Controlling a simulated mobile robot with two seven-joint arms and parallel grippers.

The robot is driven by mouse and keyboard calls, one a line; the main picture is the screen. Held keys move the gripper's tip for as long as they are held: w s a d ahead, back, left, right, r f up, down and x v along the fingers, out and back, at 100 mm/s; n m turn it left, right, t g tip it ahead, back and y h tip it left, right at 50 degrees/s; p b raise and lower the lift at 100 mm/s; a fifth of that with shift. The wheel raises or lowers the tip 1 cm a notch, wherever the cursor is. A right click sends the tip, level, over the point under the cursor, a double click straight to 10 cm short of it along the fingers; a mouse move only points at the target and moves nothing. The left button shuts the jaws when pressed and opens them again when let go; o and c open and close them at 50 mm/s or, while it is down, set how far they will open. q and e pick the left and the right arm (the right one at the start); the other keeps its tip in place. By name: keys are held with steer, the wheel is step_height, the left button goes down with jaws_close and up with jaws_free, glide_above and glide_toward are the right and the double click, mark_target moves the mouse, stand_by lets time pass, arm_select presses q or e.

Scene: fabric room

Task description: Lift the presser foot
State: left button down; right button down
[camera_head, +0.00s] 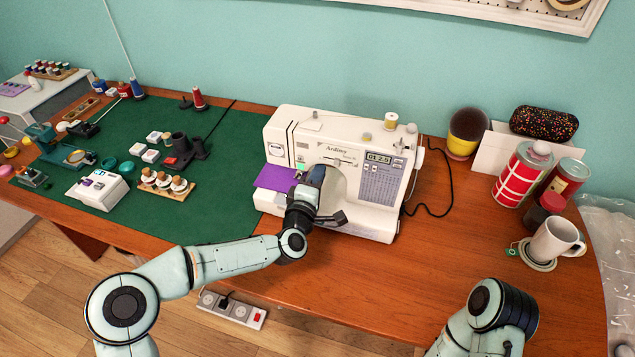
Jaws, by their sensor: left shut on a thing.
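A white sewing machine (366,161) stands on the wooden table, with a small display and a handwheel side at the right. My left gripper (314,176) is at the machine's needle area, in front of the machine's left part. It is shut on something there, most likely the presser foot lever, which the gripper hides. The presser foot and needle are also hidden behind my gripper and wrist. A purple cloth (275,178) lies at the machine's left, beside the needle area. My right arm shows at the bottom right, but its gripper is out of view.
A green mat (215,205) with spools, bobbins and small tools covers the table's left. A white mug (556,240), red cans (521,174) and a dark patterned case (543,123) stand at the right. The wooden table (450,255) is bare in front right of the machine.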

arm_select(q)
steer(key=shift+r+n, duration=0.15)
steer(key=shift+n, duration=0.35)
steer(key=c, duration=1.3)
jaws_free()
steer(key=shift+r, duration=0.1)
steer(key=shift+r, duration=0.15)
